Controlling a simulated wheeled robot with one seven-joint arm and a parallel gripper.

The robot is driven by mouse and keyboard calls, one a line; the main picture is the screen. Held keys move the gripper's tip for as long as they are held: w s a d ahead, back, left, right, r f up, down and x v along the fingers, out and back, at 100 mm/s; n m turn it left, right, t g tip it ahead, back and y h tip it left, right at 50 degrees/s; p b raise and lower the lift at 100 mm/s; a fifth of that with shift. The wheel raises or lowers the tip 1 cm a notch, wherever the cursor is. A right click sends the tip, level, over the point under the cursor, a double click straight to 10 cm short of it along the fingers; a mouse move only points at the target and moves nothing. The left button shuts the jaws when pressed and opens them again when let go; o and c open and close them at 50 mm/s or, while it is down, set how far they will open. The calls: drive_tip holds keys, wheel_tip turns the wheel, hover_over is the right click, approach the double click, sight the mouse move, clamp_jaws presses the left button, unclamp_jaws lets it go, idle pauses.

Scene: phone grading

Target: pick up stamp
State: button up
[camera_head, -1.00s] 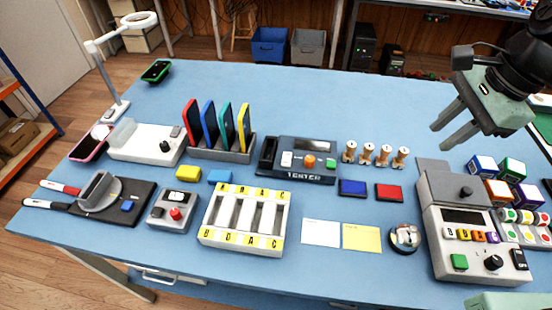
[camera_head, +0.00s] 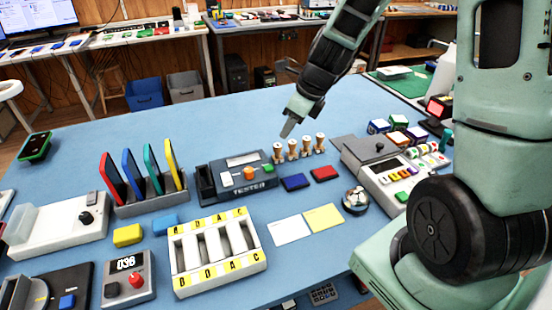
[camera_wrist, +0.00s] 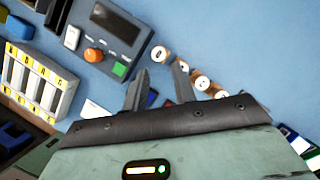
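Several wooden stamps with rounded handles stand upright in a row on the blue table: the leftmost stamp (camera_head: 278,154), then a second stamp (camera_head: 293,150), a third stamp (camera_head: 306,147) and the rightmost stamp (camera_head: 320,143). My gripper (camera_head: 288,128) points down just above and behind the left end of the row. In the wrist view my gripper (camera_wrist: 160,78) is open, its two fingers apart with nothing held between them. The leftmost stamp (camera_wrist: 161,54) shows just beyond the fingertips there. The right finger overlaps the view of the neighbouring stamp (camera_wrist: 185,68).
The dark tester (camera_head: 235,178) stands close left of the stamps. A blue pad (camera_head: 295,182) and a red pad (camera_head: 324,173) lie in front. A grey device with coloured buttons (camera_head: 385,175) is to the right. Table behind the row is clear.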

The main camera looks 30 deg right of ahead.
sight(278, 145)
drive_tip(key=shift+b+x, duration=0.45)
drive_tip(key=shift+x, duration=3.55)
drive_tip(key=shift+a, duration=0.15)
clamp_jaws()
